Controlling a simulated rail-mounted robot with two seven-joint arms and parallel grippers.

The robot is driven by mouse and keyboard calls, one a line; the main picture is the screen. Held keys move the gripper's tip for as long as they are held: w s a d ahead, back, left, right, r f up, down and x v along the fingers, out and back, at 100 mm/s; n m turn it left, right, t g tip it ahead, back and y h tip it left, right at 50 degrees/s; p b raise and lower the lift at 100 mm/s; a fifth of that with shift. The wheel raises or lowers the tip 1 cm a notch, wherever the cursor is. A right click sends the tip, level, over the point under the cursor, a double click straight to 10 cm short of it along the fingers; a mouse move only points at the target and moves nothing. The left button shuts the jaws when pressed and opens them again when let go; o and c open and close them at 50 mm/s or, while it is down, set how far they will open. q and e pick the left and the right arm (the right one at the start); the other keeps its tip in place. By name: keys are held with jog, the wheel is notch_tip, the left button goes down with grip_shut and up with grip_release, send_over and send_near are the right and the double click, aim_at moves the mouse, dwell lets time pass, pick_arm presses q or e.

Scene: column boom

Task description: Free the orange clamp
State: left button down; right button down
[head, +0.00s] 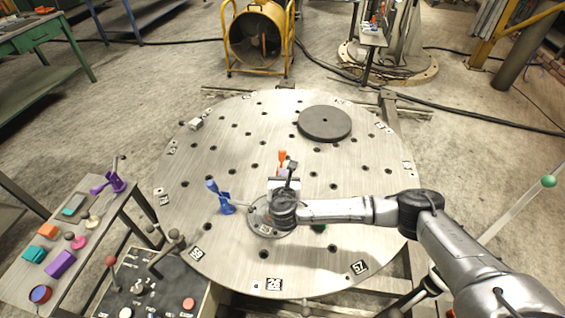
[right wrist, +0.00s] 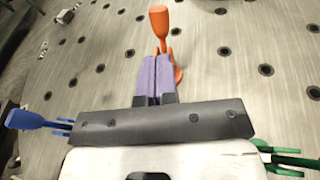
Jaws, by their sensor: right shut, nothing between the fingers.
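The orange clamp (head: 282,156) stands on the round metal table just beyond my right gripper (head: 284,174). In the right wrist view its orange handle (right wrist: 160,25) stands upright past the fingertips, and its lower part is partly hidden behind them. My right gripper (right wrist: 157,58) has its purple fingers together with nothing between them. Whether the fingertips touch the clamp I cannot tell. My left gripper is not in view.
A blue clamp (head: 220,198) stands left of my right gripper; a green clamp (head: 319,228) is mostly hidden under my arm. A dark disc (head: 325,122) lies at the table's back right. A side bench (head: 75,235) with coloured parts stands left. The table's back left is mostly clear.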

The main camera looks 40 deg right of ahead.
aim_at(283, 156)
jog(key=b+x, duration=0.2)
jog(key=x, duration=0.6)
jog(key=shift+s+f, duration=0.1)
jog(key=shift+f, duration=0.05)
jog(key=shift+w+d+f+b, duration=0.1)
jog(key=shift+w+d+b, duration=0.2)
jog(key=shift+w, duration=0.1)
